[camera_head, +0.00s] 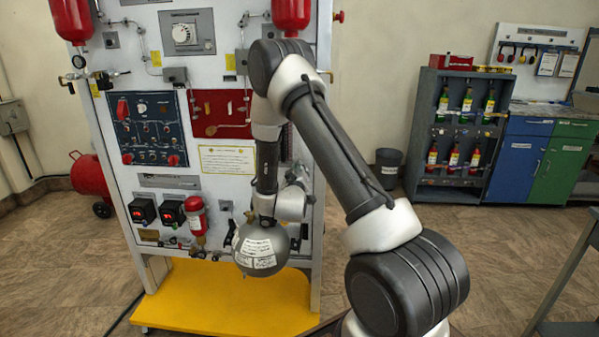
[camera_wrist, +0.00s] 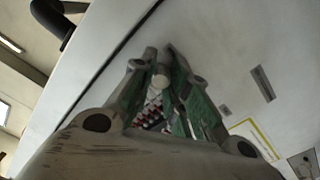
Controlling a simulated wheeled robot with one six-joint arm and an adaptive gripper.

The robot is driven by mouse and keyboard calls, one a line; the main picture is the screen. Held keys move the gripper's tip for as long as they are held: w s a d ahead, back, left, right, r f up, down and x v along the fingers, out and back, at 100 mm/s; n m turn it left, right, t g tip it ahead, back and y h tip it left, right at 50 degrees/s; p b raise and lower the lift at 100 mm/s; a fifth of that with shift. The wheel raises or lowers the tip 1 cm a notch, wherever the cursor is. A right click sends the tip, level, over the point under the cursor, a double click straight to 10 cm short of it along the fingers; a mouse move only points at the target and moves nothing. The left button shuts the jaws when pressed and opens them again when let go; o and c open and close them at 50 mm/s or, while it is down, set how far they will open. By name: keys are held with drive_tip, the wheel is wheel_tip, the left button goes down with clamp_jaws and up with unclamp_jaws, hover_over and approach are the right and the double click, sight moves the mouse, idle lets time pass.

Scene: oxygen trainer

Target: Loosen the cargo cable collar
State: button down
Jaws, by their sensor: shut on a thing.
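My gripper (camera_wrist: 161,57) shows in the wrist view, its two green-padded fingers converging close to a pale panel surface. They are closed on a small grey round-ended part (camera_wrist: 161,77), which seems to be the cargo cable collar; its cable is not clearly seen. A red and white patterned patch (camera_wrist: 153,107) shows between the fingers. In the head view my arm reaches to the lower right part of the white trainer panel (camera_head: 155,210). My wrist and the panel's clutter hide the fingers and the collar there.
A grey labelled sphere (camera_head: 262,247) sits just below my wrist, above the yellow base step (camera_head: 200,303). Gauges, switches and red cylinders (camera_head: 292,14) crowd the panel. A bottle rack (camera_head: 458,140) and blue and green cabinets (camera_head: 545,160) stand at right. The floor between is mostly clear.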

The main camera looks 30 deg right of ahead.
drive_tip(key=shift+w+a+r+n, duration=0.1)
drive_tip(key=shift+r+n, duration=0.05)
drive_tip(key=shift+n, duration=4.35)
drive_tip(key=c, duration=1.3)
unclamp_jaws()
drive_tip(key=shift+c, duration=0.2)
drive_tip(key=v, duration=1.2)
